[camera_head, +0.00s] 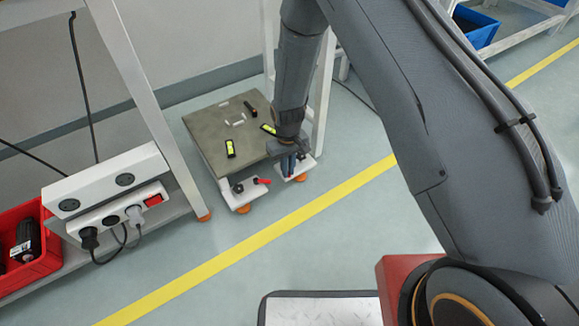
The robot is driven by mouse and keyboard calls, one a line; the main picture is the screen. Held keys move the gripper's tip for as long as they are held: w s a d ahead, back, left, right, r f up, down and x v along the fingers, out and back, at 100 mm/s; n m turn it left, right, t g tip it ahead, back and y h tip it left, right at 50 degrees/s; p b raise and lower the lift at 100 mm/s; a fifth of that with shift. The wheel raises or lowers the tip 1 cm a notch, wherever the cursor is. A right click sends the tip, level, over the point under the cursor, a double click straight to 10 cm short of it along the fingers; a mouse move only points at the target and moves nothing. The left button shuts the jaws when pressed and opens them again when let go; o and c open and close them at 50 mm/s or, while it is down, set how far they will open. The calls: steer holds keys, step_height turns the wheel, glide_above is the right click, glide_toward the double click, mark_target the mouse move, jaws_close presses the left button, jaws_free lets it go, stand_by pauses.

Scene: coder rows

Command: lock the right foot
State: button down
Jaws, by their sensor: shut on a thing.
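A low wheeled platform with a grey-green top (210,130) stands on the floor between white posts. Its front edge has two white brackets with orange feet below. The left foot (243,208) has a red lever (262,181) sticking out to the right. The right foot (300,178) is partly behind my gripper. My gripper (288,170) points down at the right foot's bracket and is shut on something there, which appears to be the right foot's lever. The fingers hide most of that lever, so its angle cannot be told.
Small black and yellow items (230,148) lie on the platform top. A white frame with a power strip (105,180) and a red crate (25,245) stand at left. A yellow floor line (250,242) crosses the clear floor in front. A blue bin (475,27) is at top right.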

steer(key=m+p, duration=0.1)
steer(key=a+m+p, duration=0.1)
steer(key=m+p, duration=0.2)
steer(key=shift+s+a+r, duration=0.15)
steer(key=shift+s, duration=0.15)
steer(key=shift+w+a+m+p, duration=0.1)
steer(key=shift+a+m+p, duration=0.2)
steer(key=shift+m, duration=0.45)
steer(key=shift+a+m+p, duration=0.25)
steer(key=shift+m+p, duration=0.2)
steer(key=shift+m, duration=0.25)
steer(key=shift+w+a+m+p, duration=0.1)
steer(key=shift+a+m+p, duration=0.2)
steer(key=shift+m, duration=0.45)
steer(key=c, duration=1.8)
jaws_free()
steer(key=shift+c, duration=0.2)
step_height(320, 180, up, 8)
steer(key=p, duration=0.3)
steer(key=shift+f, duration=0.2)
